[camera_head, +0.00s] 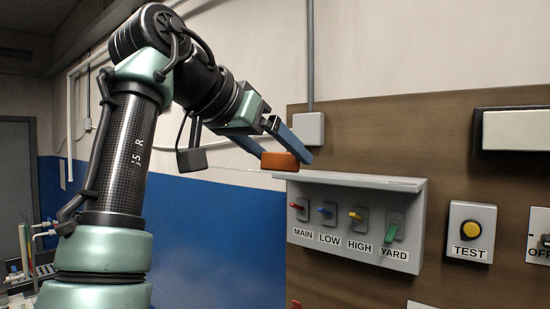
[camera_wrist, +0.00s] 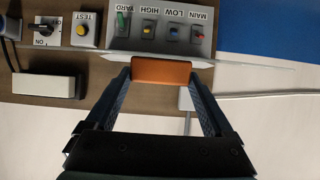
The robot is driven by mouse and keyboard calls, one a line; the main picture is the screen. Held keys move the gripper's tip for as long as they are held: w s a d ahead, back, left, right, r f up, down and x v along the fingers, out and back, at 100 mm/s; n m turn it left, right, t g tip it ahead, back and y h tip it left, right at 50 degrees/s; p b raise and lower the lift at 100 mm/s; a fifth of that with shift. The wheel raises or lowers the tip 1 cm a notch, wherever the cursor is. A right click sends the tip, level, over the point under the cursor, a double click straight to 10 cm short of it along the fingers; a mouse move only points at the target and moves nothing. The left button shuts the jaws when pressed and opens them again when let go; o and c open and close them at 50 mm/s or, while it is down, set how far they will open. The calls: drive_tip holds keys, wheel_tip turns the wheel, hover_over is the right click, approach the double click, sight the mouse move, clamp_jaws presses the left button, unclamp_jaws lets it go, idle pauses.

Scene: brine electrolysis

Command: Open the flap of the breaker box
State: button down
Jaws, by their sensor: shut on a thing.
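The grey breaker box (camera_head: 350,259) is on the brown wall board, with its labelled switches in plain view. Its flap (camera_head: 374,181) shows as a thin grey plate, nearly edge-on, standing out from the top edge of the box. My gripper (camera_head: 288,144) is shut on the orange handle (camera_head: 280,161) at the flap's outer edge, above the box's upper left. In the wrist view, which is upside down, the handle (camera_wrist: 161,71) sits between both fingertips of my gripper (camera_wrist: 161,75). The flap's hinge is not clear.
The switches are red (camera_head: 298,208), blue (camera_head: 325,211), yellow (camera_head: 355,215) and green (camera_head: 394,231). A TEST button (camera_head: 471,230) is to the right, below a white-fronted box (camera_head: 515,130). A small grey junction box (camera_head: 309,128) with a conduit is close behind my gripper.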

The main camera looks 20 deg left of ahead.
drive_tip(key=shift+f, duration=0.15)
drive_tip(key=shift+c, duration=0.6)
unclamp_jaws()
drive_tip(key=shift+o, duration=0.6)
drive_tip(key=shift+w, duration=0.15)
drive_tip(key=v, duration=1.3)
